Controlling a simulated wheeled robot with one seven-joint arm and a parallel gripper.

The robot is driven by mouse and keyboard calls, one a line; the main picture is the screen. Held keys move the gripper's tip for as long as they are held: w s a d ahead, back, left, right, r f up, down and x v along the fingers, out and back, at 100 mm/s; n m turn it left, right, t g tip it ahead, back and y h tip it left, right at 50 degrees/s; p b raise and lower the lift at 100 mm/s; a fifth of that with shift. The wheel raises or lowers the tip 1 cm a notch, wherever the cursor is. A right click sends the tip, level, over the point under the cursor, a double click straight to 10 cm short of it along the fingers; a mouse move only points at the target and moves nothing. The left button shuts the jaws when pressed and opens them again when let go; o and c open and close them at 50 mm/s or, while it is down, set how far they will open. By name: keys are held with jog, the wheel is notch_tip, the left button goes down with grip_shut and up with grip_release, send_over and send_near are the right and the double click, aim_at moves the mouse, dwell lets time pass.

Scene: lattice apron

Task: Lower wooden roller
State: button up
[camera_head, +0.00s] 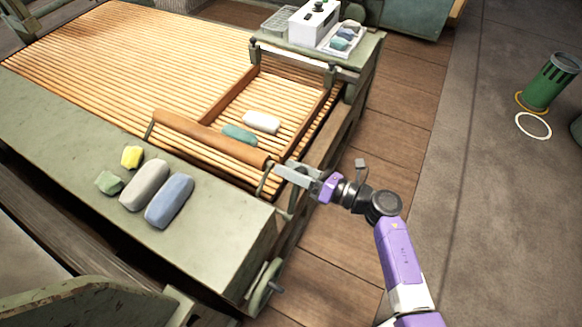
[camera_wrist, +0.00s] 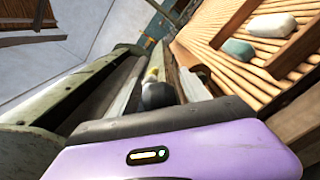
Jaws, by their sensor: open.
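The wooden roller (camera_head: 210,138) is an orange-brown cylinder lying across the slatted bed. Metal brackets show at both its ends. My gripper (camera_head: 280,172) is just off the roller's right end, close to the end bracket (camera_head: 266,179). In the wrist view my gripper (camera_wrist: 158,82) is open, with a gap between its fingers. Stones on the ledge show through that gap. Whether a finger touches the roller or bracket, I cannot tell. The roller is hard to make out in the wrist view.
A white stone (camera_head: 261,122) and a teal stone (camera_head: 239,134) lie inside a wooden frame on the slatted bed (camera_head: 120,70). Several stones, including a blue one (camera_head: 169,201), sit on the green front ledge (camera_head: 225,225). A handwheel (camera_head: 265,287) juts out below the ledge.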

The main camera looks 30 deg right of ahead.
grip_shut()
dwell(1.4)
